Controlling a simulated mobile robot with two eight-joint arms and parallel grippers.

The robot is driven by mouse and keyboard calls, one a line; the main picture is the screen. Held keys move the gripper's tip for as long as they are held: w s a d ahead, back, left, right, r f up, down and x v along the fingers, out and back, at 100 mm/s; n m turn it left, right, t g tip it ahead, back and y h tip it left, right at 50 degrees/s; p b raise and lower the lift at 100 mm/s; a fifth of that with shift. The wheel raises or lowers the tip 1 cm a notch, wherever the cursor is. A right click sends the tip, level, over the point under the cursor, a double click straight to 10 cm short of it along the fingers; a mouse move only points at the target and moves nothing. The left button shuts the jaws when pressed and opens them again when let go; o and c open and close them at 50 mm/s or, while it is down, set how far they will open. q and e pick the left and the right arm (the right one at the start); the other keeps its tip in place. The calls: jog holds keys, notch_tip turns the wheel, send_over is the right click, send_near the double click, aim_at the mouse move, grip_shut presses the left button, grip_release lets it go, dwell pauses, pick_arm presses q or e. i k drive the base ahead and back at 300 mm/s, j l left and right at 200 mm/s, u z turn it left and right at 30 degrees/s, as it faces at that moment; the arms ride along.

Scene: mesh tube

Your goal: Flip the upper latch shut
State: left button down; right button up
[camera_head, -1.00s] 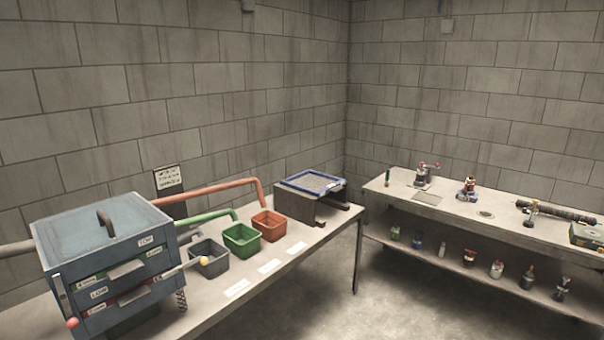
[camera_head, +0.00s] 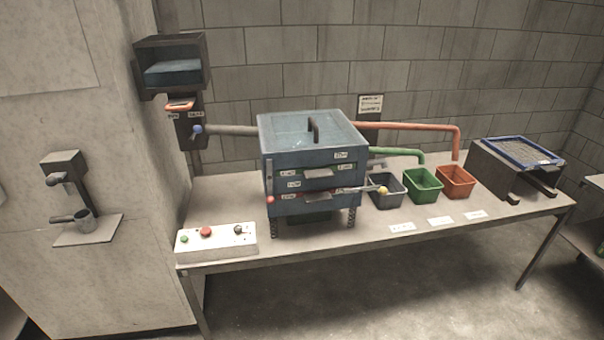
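A blue-grey stacked sieve box (camera_head: 312,142) with a dark top handle stands on the table. Its front carries small labels and two grey front plates, the upper plate (camera_head: 318,173) and the lower plate (camera_head: 317,197). A lever with a red knob (camera_head: 270,199) runs down its left front edge. A rod with a yellow knob (camera_head: 383,190) sticks out at its right. Which part is the upper latch, and whether it is open, I cannot tell at this size. Neither of my grippers is in view.
The table (camera_head: 465,228) holds a white button panel (camera_head: 215,239) at left. Grey (camera_head: 387,203), green (camera_head: 424,200) and orange (camera_head: 457,193) bins stand right of the box, below pipes. A dark stand (camera_head: 505,180) is at the right end. The floor in front is clear.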

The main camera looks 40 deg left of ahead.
aim_at(270, 199)
jog(key=u, duration=1.6)
